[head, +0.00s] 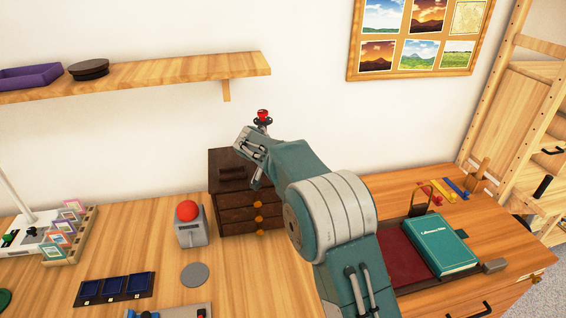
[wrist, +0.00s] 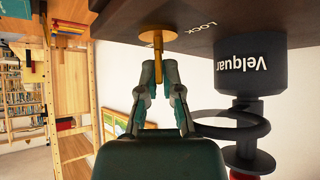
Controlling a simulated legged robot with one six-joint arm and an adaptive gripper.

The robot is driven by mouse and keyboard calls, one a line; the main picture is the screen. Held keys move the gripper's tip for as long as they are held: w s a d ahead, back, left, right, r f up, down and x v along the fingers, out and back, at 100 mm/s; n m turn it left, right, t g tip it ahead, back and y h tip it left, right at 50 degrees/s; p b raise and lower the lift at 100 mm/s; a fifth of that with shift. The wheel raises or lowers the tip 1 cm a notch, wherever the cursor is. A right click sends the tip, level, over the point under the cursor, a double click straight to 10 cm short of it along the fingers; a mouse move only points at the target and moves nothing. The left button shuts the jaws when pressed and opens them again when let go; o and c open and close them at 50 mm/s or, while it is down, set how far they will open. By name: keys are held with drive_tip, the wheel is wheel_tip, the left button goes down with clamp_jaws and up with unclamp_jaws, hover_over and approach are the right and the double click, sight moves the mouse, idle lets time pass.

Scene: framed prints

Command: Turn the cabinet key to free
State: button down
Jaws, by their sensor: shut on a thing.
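The small dark brown cabinet (head: 232,200) with orange drawer knobs stands on the wooden table in the head view, partly behind my arm. A brass key (wrist: 157,38) with a round collar meets the cabinet's dark face (wrist: 115,15) in the wrist view. The word LOCK is printed beside it, upside down in this view; no other marking is readable. My gripper (wrist: 158,74) is shut on the key's shaft, one finger on each side.
A black object marked Velquar (wrist: 242,68), with a ring and red end, is close beside my gripper; its red top (head: 263,115) shows above my arm. A red-button box (head: 190,225) stands left of the cabinet. A shelf (head: 190,72) is above left. A green book (head: 438,248) lies right.

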drive_tip(key=shift+s+a+f, duration=0.1)
drive_tip(key=shift+a+f, duration=0.05)
drive_tip(key=shift+f, duration=0.05)
drive_tip(key=c, duration=0.8)
unclamp_jaws()
drive_tip(key=shift+a+r, duration=0.1)
drive_tip(key=shift+d, duration=0.2)
drive_tip(key=shift+d+r+n+t+y, duration=0.1)
drive_tip(key=shift+n+t+y, duration=0.2)
drive_tip(key=shift+n+y, duration=0.35)
drive_tip(key=n+y, duration=0.4)
drive_tip(key=n, duration=0.2)
drive_tip(key=shift+t, duration=0.3)
drive_tip(key=shift+n+y, duration=0.65)
drive_tip(key=shift+n, duration=0.1)
drive_tip(key=shift+n+g+y, duration=0.6)
drive_tip(key=shift+n+y, duration=0.5)
drive_tip(key=shift+n, duration=0.4)
